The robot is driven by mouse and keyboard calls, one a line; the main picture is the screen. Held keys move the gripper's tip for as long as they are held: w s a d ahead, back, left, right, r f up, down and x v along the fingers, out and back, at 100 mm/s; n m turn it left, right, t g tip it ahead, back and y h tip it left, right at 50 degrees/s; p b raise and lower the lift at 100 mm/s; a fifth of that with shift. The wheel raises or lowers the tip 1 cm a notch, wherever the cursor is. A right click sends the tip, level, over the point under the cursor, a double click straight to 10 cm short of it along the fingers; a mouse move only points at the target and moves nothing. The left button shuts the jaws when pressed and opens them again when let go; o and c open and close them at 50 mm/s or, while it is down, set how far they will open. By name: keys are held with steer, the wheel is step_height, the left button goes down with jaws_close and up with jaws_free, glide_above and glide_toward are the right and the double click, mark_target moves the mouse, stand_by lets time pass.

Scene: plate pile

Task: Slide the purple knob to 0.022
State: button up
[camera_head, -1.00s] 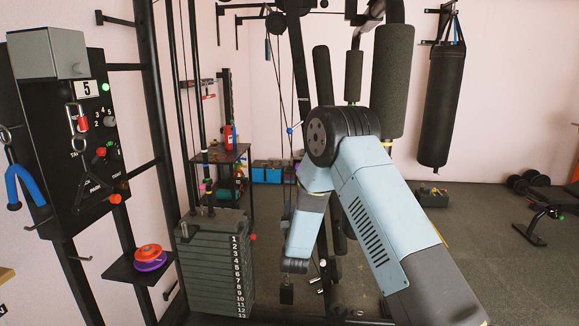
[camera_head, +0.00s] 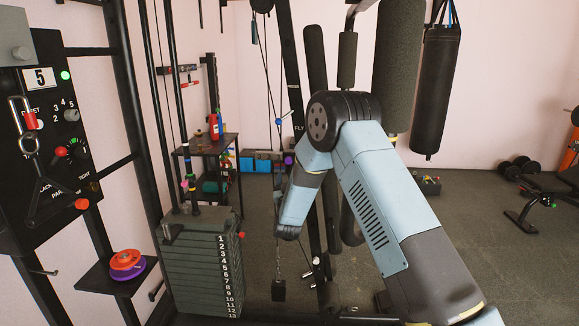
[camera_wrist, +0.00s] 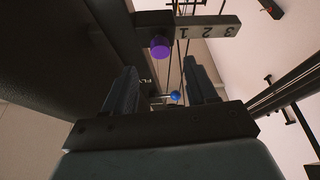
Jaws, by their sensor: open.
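The purple knob (camera_wrist: 160,46) shows in the wrist view, beneath a grey bar (camera_wrist: 208,29) marked 1, 2, 3. It sits near the bar's left end, close to the 1. My gripper (camera_wrist: 160,88) is open, its two dark fingers spread wide with nothing between them touching. The knob appears beyond the fingertips, between their lines and apart from them. In the head view a small purple spot (camera_head: 289,160) beside the black post looks like the same knob, but I cannot be sure. My gripper is hidden behind my arm there.
A blue ball (camera_wrist: 176,96) shows between the fingers, farther off. A dark beam (camera_wrist: 62,55) runs close on the left in the wrist view.

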mark_target(289, 162)
steer(key=x, duration=0.6)
steer(key=shift+w+r, duration=0.1)
steer(key=shift+w, duration=0.2)
jaws_close()
stand_by(0.5)
